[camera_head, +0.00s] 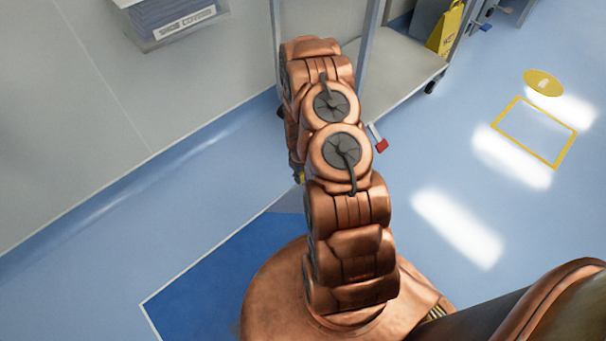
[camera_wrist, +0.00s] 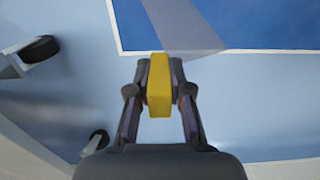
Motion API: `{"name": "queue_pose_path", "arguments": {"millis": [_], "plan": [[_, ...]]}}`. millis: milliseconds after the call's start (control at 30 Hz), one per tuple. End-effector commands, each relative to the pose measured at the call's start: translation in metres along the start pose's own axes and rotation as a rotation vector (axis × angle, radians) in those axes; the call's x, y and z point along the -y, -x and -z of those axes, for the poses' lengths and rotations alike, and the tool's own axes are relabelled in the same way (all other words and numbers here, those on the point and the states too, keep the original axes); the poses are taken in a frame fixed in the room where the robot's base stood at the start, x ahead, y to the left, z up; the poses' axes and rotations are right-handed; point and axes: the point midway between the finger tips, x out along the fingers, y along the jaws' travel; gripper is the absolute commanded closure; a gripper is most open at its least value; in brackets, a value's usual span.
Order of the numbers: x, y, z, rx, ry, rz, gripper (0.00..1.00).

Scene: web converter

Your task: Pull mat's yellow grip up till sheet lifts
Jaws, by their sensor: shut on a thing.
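The yellow grip (camera_wrist: 158,84) is between the fingertips of my gripper (camera_wrist: 159,80) in the wrist view, and my gripper is shut on it. A small yellow bit (camera_head: 300,177) shows beside my arm in the head view. The blue mat (camera_head: 195,290) with a white border lies on the floor at lower left, partly behind my arm and base. Its edge also shows at the top of the wrist view (camera_wrist: 270,22). A greyer band (camera_wrist: 185,22) crosses the mat there; I cannot tell whether it is a lifted sheet.
A wheeled rack (camera_head: 400,72) stands behind my arm, with a yellow sign (camera_head: 445,30) at its far end. A wall with a document holder (camera_head: 175,22) is at left. Open floor with a yellow-outlined square (camera_head: 535,132) lies at right.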

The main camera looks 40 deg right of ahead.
Motion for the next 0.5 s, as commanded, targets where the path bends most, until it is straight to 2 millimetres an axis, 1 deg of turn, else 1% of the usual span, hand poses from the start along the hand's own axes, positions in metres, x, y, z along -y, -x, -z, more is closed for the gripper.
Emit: {"name": "queue_pose_path", "arguments": {"millis": [33, 400, 433, 500], "plan": [[0.0036, 0.0012, -0.0033, 0.007, 0.002, 0.004, 1.0], [0.0025, 0.0009, -0.0095, 0.014, -0.007, 0.009, 1.0], [0.0024, 0.0008, -0.0099, 0.015, -0.008, 0.009, 0.8], [0.0024, 0.001, -0.0099, 0.015, -0.008, 0.009, 0.72]]}}
